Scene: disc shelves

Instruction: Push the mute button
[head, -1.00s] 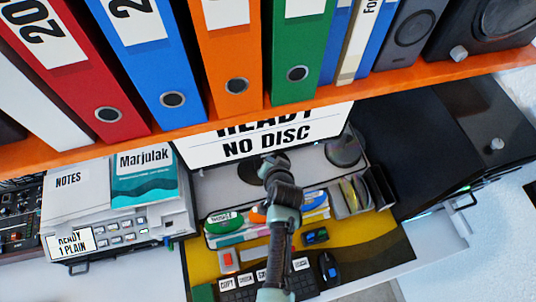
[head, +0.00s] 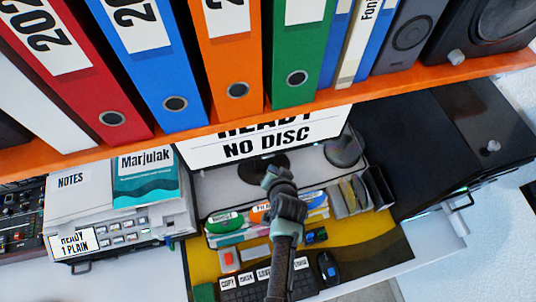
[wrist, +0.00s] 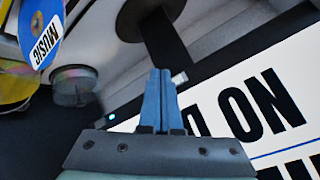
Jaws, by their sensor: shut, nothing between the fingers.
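My gripper (head: 274,176) is in front of the monitor's foot in the head view, above the disc holder on the desk. In the wrist view its two blue fingers (wrist: 159,95) are closed together with nothing between them. A dark keyboard strip (head: 262,287) with white key labels lies below, partly hidden by my arm. One label (head: 227,283) seems to read COPY; the others are too small to read surely. A red button (head: 228,259) sits on a small pale unit above the strip. I cannot make out which of these is the mute button.
A monitor (head: 265,140) reads NO DISC. An orange shelf (head: 200,130) with binders hangs above the desk. A holder with several coloured discs (head: 224,222) stands under my gripper. A mouse (head: 328,267) lies to the right. A disc marked MUSIC (wrist: 40,35) shows in the wrist view.

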